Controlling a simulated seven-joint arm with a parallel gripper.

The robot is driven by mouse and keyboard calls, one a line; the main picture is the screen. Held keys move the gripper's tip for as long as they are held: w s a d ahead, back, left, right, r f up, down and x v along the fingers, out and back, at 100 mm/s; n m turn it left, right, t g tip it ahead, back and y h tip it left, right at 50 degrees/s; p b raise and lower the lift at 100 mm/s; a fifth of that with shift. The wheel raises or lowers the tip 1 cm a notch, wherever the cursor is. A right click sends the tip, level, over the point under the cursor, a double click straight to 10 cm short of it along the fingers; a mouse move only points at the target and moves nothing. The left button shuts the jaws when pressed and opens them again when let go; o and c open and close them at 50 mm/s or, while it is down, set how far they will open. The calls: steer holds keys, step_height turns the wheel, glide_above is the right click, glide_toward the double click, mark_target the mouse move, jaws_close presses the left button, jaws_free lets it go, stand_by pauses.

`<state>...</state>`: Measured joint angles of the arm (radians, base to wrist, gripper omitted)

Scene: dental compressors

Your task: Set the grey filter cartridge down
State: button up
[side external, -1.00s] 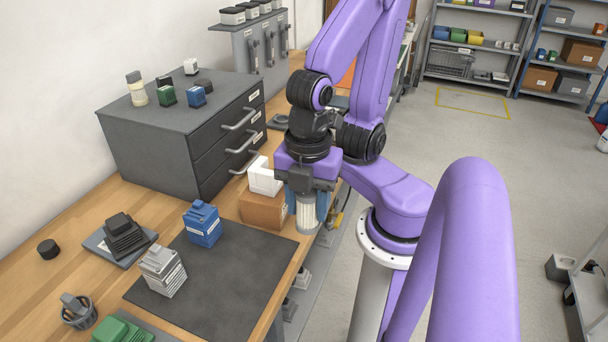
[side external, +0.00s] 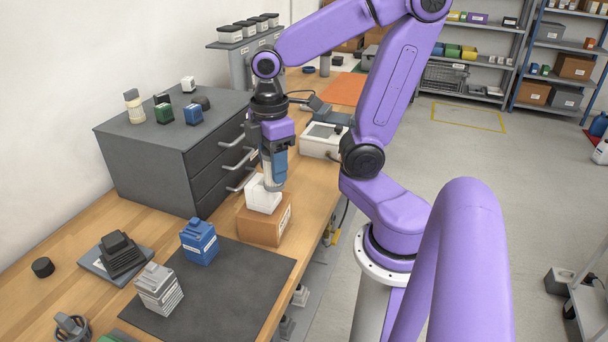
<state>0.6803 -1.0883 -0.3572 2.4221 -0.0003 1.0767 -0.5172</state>
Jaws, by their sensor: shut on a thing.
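My gripper (side external: 275,158) is in the side external view, pointing down over the right side of a white notched block (side external: 261,198). The cartridge's upper part is hidden by the gripper. The cartridge overlaps the white block in the picture; I cannot tell whether they touch. The white block sits on a brown cardboard box (side external: 264,226) on the wooden bench.
A grey drawer cabinet (side external: 150,165) with protruding handles stands close to the left. A blue unit (side external: 199,242) and a grey-white unit (side external: 159,289) stand on the dark mat (side external: 235,285). A pale device (side external: 322,141) lies behind. The mat's right part is clear.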

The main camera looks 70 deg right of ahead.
steer(key=s+d+m, duration=0.2)
steer(key=d+m, duration=0.3)
steer(key=d, duration=0.5)
steer(key=s+d+m, duration=0.2)
steer(key=d+m, duration=0.3)
steer(key=d, duration=0.6)
steer(key=shift+m, duration=0.3)
steer(key=w+d+f, duration=0.3)
steer(key=f, duration=0.1)
steer(key=w+d+f, duration=0.3)
steer(key=f, duration=0.2)
steer(key=w+d+f, duration=0.3)
steer(key=f, duration=0.2)
steer(key=shift+w+d+f, duration=0.1)
steer(key=shift+d+f, duration=0.05)
steer(key=shift+d, duration=0.1)
steer(key=shift+w+d+f, duration=0.2)
steer(key=shift+f, duration=1.7)
steer(key=shift+f, duration=0.15)
